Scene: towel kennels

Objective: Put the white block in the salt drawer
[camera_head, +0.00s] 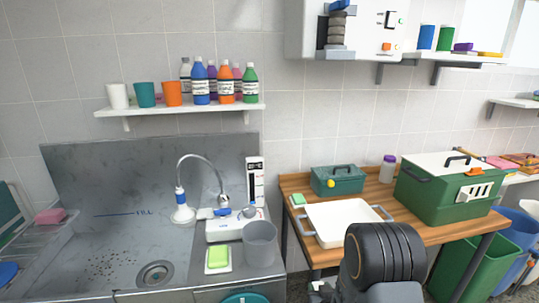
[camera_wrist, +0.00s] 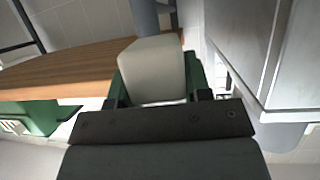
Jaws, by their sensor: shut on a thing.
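The white block (camera_wrist: 152,70) shows large in the wrist view, between the green fingers of my gripper (camera_wrist: 156,84). My gripper is shut on it and holds it off any surface I can see. In the head view my dark arm (camera_head: 383,262) rises at the bottom, in front of the wooden table's near edge. There my gripper is mostly cut off or hidden, and I cannot make out the block clearly. I cannot pick out a drawer marked as salt in either view.
A wooden table (camera_head: 438,232) bears a white tray (camera_head: 343,222), a green toolbox (camera_head: 338,180) and a green lidded box (camera_head: 440,203). Left is a metal sink (camera_head: 110,235) with a grey cup (camera_head: 260,243). Bins (camera_head: 466,268) stand at right.

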